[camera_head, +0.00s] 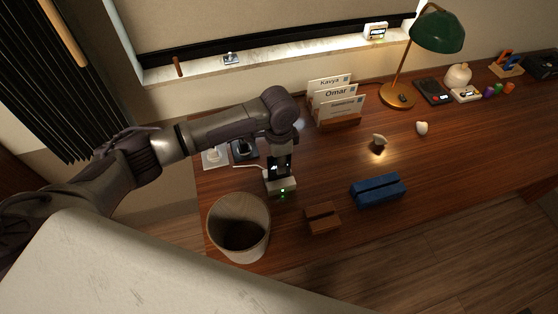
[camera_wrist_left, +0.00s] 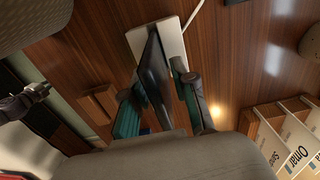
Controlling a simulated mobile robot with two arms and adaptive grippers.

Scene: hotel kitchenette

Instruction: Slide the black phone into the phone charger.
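The black phone (camera_wrist_left: 153,78) stands between the two fingers of my left gripper (camera_wrist_left: 160,98) in the left wrist view. The fingers lie close along both sides of it and appear shut on it. The phone's far end meets the pale phone charger (camera_wrist_left: 171,38); how deep it sits in the slot is hidden. In the head view my left gripper (camera_head: 280,168) points down directly over the charger (camera_head: 281,188), which shows a green light. A dark arm part, possibly my right gripper (camera_wrist_left: 37,93), shows small at the left of the wrist view.
A round bin (camera_head: 240,226) stands in front of the charger. A brown slotted block (camera_head: 322,218) and a blue slotted block (camera_head: 378,190) lie to its right. A letter holder (camera_head: 339,120) and green lamp (camera_head: 437,32) stand behind.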

